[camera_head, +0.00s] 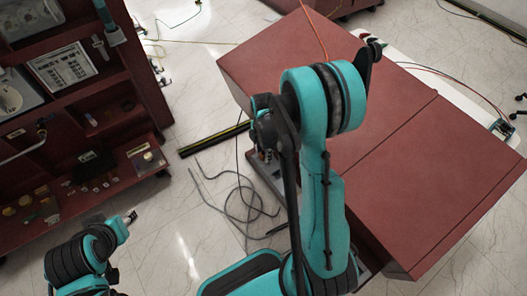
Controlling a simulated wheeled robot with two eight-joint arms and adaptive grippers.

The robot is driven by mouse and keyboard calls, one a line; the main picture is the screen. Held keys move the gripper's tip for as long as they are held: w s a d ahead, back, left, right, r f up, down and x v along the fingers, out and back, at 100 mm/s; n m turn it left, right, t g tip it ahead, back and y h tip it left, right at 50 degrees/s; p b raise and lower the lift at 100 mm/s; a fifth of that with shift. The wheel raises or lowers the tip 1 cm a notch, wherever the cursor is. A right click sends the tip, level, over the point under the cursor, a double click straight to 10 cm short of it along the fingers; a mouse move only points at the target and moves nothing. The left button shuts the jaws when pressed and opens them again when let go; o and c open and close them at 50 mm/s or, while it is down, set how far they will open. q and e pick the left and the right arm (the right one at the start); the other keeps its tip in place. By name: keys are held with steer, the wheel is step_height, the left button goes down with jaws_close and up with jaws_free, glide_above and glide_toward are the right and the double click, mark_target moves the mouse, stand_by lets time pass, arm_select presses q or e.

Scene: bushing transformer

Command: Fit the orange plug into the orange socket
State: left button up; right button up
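My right arm fills the middle of the view, raised in front of the red cabinet top (420,150). The dark parts at its left side seem to be my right gripper (266,145); its fingers overlap other dark parts, so I cannot tell how far they are apart. An orange cable (313,30) comes down from the top edge and passes behind my teal arm joint. The orange plug and the orange socket cannot be made out. My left arm is at the lower left, with a small dark tip (130,216) at its end; its finger state is unclear.
A red shelf unit (100,110) with small parts stands at the left. Loose dark cables (235,200) and a black-yellow strip (212,139) lie on the pale tiled floor. A small board (502,128) with red and dark wires sits on a white surface at the right.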

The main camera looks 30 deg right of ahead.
steer(key=shift+r, duration=0.25)
step_height(320, 180, up, 11)
steer(key=p, duration=0.5)
steer(key=s+a+r+m+t, duration=0.7)
steer(key=s+a+r+m, duration=0.3)
steer(key=m, duration=0.9)
steer(key=shift+s+a+r, duration=0.3)
steer(key=shift+s+r, duration=0.2)
steer(key=shift+r, duration=0.85)
